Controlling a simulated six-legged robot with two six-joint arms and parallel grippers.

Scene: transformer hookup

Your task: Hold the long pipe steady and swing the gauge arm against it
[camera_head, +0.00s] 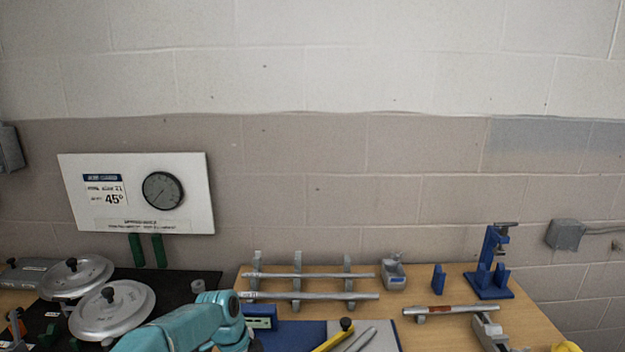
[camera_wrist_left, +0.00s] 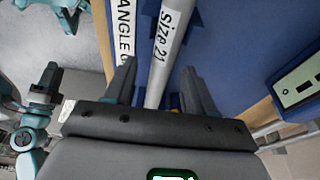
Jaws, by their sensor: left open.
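The grey pipe marked "Size 21" (camera_wrist_left: 172,40) runs between the fingers of my left gripper (camera_wrist_left: 160,88) in the left wrist view. The gripper is open, with a finger on either side of the pipe. I cannot tell whether they touch it. A white strip lettered "ANGLE G" (camera_wrist_left: 124,35) lies beside the pipe. In the head view a yellow bar (camera_head: 331,341) with a black knob, which looks like the gauge arm, lies at an angle beside a grey pipe (camera_head: 362,340) on the blue fixture (camera_head: 297,336). My left gripper is not clear there. My right gripper is not identifiable.
Two pipes (camera_head: 311,296) rest on a rack behind the fixture. A short pipe (camera_head: 450,309) lies on a support to the right, near a blue clamp stand (camera_head: 489,281). Round silver lids (camera_head: 113,308) stand at left. A gauge panel (camera_head: 137,193) hangs on the wall.

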